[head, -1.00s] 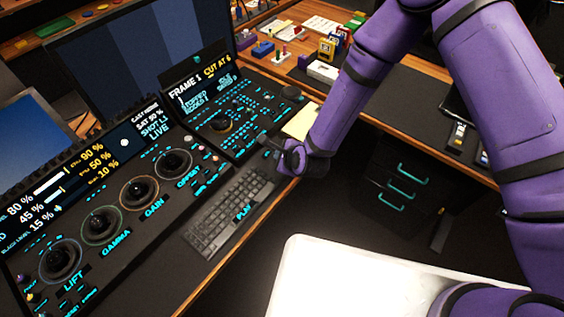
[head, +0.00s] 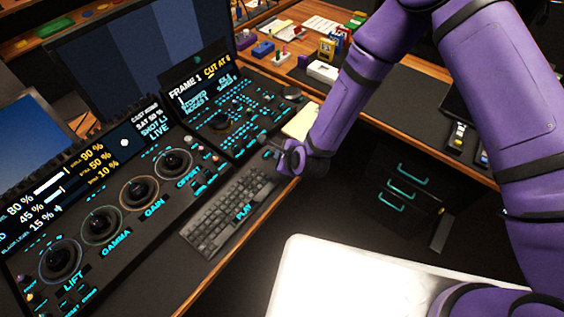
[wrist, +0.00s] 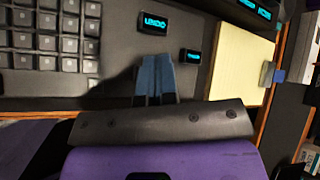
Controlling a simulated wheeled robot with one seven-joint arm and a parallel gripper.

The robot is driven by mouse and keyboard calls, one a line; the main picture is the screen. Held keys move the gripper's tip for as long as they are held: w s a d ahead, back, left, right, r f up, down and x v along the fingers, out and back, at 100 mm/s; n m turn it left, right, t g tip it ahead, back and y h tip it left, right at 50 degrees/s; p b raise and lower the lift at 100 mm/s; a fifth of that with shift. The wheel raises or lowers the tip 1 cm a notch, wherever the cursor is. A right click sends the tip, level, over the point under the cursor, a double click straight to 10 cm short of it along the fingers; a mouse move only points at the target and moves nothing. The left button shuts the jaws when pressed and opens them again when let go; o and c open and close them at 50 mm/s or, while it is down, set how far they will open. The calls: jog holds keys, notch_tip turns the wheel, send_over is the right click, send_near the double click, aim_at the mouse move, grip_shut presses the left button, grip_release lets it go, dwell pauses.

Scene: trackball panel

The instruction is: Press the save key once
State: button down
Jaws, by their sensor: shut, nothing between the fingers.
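My gripper (wrist: 156,62) shows in the wrist view with its blue-grey fingertips together and nothing between them. It is over the dark panel just right of the keyboard. A key that seems to read UNDO (wrist: 154,22) lies just beyond the tips. A smaller lit key (wrist: 194,57) lies right of the tips; its label is too blurred to read. I cannot tell which lit key is the save key. In the head view my forearm reaches to the right end of the keyboard (head: 226,216), and the fingertips are hard to make out there.
A cream pad (wrist: 240,65) lies right of the keys in the wrist view. The wooden desk edge (head: 236,250) runs along the front. The grading panel with large trackballs (head: 138,192) is left of the keyboard. A pale surface (head: 350,285) is at the front.

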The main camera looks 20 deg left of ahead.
jog(key=shift+f, duration=0.1)
dwell(0.7)
jog(key=shift+f, duration=0.3)
jog(key=shift+f, duration=0.5)
dwell(0.9)
dwell(0.4)
jog(key=shift+r, duration=0.9)
jog(key=shift+r, duration=0.15)
jog(key=shift+r, duration=2.4)
